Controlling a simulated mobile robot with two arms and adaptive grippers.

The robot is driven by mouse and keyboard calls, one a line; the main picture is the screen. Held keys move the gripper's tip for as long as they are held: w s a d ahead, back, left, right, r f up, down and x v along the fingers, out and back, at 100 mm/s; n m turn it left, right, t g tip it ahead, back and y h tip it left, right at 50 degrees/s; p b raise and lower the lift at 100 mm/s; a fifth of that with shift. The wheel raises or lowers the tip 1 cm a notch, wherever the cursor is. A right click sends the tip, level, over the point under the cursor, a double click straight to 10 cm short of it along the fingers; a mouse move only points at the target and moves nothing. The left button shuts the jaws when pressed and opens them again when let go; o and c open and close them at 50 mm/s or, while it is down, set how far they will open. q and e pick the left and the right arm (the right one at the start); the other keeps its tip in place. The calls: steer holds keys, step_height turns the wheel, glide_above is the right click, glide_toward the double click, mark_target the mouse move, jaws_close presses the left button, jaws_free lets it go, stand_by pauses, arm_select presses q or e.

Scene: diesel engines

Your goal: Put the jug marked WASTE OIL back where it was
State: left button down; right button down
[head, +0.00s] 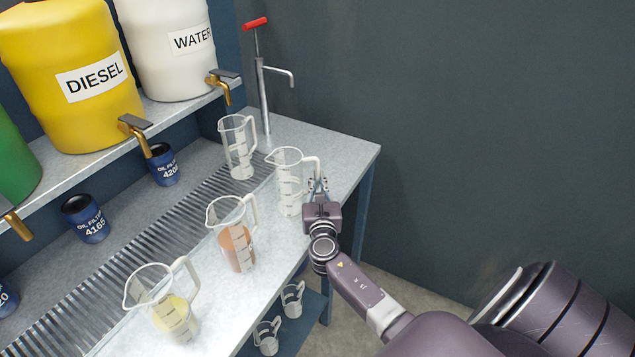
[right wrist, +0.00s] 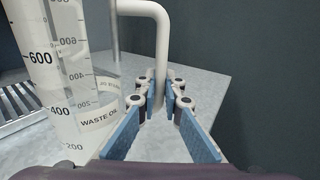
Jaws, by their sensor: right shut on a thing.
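The jug marked WASTE OIL (right wrist: 75,75) is clear, with a white handle and a printed scale; it looks empty. In the head view the same jug (head: 288,180) is upright at the right part of the bench, near its front edge. My right gripper (head: 318,186) is at the jug's handle. In the right wrist view its blue-padded fingers (right wrist: 160,100) are shut on the handle's lower part. The jug's base is partly hidden, so I cannot tell whether it touches the bench. My left gripper is not in view.
A second empty jug (head: 238,147) stands close behind. A jug with brown liquid (head: 236,245) and one with yellow liquid (head: 173,315) stand to the left. A drain grating (head: 130,265) runs along the bench (head: 335,150). A red-handled pump (head: 263,90) stands at the back corner.

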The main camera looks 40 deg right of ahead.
steer(key=shift+r, duration=0.1)
steer(key=c, duration=2.1)
jaws_free()
steer(key=b+v, duration=0.1)
steer(key=v, duration=1.1)
